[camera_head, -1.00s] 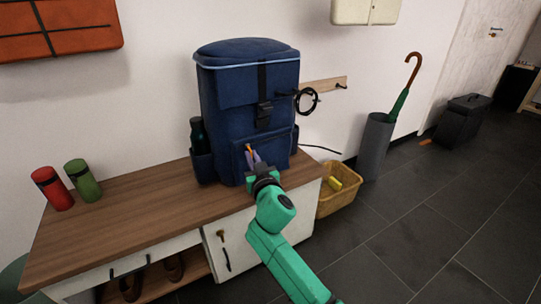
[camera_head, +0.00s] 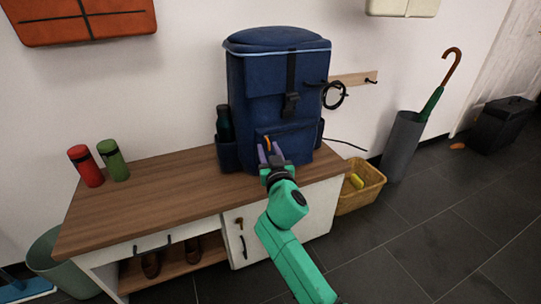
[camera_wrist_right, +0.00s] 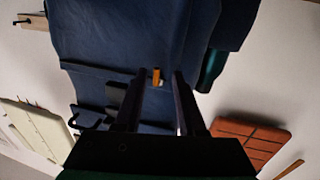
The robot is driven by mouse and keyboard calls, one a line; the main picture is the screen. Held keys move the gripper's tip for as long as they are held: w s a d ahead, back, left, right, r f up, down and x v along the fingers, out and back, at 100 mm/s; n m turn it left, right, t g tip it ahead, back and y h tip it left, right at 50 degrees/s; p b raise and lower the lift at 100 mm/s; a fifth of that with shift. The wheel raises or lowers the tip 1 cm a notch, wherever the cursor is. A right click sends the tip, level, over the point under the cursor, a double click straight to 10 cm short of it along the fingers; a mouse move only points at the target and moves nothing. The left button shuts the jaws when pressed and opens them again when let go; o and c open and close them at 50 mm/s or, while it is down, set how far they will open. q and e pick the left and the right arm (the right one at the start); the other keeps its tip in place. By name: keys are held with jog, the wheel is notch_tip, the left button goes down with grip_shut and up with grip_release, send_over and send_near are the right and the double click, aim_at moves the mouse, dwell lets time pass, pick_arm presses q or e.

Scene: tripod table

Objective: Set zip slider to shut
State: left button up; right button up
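The blue backpack (camera_head: 278,85) stands upright on the wooden bench top. A small orange tab, which looks like the zip slider's pull (camera_head: 267,143), is at the upper left of its front pocket (camera_head: 298,143). My right gripper (camera_head: 269,150) is in front of that pocket, its two fingers apart. In the right wrist view the orange pull (camera_wrist_right: 156,76) shows in the gap between the fingertips of my right gripper (camera_wrist_right: 157,78), with space on both sides. The pocket's zip line is too small to read. My left gripper is not in view.
The bench top (camera_head: 170,185) is clear left of the backpack, up to a red canister (camera_head: 86,167) and a green one (camera_head: 113,160). A dark bottle (camera_head: 224,123) is in the backpack's side pocket. A basket (camera_head: 362,195) and an umbrella stand (camera_head: 402,145) are to the right.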

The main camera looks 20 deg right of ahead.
jog(key=s+p, duration=0.1)
jog(key=s, duration=1.3)
jog(key=shift+s+a, duration=0.2)
jog(key=shift+a, duration=0.25)
